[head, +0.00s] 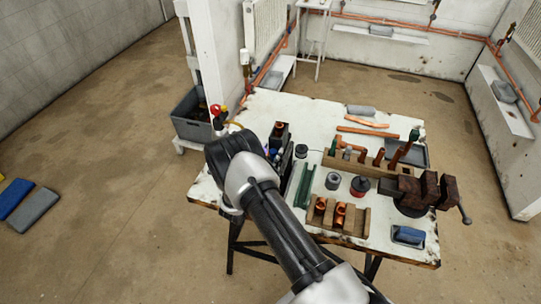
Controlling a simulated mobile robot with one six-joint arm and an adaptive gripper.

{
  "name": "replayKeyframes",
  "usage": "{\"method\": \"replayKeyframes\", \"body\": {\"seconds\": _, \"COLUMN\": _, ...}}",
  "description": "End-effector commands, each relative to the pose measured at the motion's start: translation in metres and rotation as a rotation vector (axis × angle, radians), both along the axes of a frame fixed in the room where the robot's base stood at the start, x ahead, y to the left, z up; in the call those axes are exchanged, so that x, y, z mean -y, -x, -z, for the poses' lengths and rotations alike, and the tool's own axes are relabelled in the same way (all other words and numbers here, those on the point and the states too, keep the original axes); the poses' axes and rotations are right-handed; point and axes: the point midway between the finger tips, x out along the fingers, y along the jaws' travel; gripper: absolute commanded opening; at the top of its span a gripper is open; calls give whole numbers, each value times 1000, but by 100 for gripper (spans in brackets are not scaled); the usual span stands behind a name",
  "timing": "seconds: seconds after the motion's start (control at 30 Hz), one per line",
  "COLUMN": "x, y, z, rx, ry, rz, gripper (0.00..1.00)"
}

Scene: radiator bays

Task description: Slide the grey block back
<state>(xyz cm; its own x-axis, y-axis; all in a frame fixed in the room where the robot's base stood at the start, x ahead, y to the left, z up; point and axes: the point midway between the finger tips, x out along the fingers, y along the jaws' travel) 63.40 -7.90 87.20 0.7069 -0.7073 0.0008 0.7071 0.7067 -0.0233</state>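A low, light grey block-like piece (361,109) lies near the far edge of the white worktable (290,108). Similar grey pieces rest on the back wall shelf (381,30) and on the right wall shelf (504,91). I cannot tell which of these is the task's grey block. My arm reaches from the bottom of the head view over the table's left part. Its dark joint hides part of the table's left side. My gripper does not show in this view.
A rusty vise (425,190) stands at the table's right edge. A wooden rack (365,165) with copper fittings, a wooden holder (338,218), a green channel (304,185) and a blue item (408,236) crowd the table. A grey crate (190,118) stands left; the left floor is mostly clear.

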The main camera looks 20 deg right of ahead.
Motion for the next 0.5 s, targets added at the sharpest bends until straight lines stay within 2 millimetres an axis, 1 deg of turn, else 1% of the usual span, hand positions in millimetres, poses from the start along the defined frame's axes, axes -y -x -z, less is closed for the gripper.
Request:
{"method": "replayKeyframes", "body": {"seconds": 0.33, "x": -2, "y": 2, "z": 1, "rx": -1, "ry": 0, "rz": 0, "gripper": 45}}
{"method": "replayKeyframes", "body": {"seconds": 0.47, "x": -13, "y": 11, "z": 1, "rx": -4, "ry": 1, "rz": -3, "gripper": 45}}
{"method": "replayKeyframes", "body": {"seconds": 0.5, "x": -18, "y": 16, "z": 1, "rx": -4, "ry": 1, "rz": -4, "gripper": 45}}
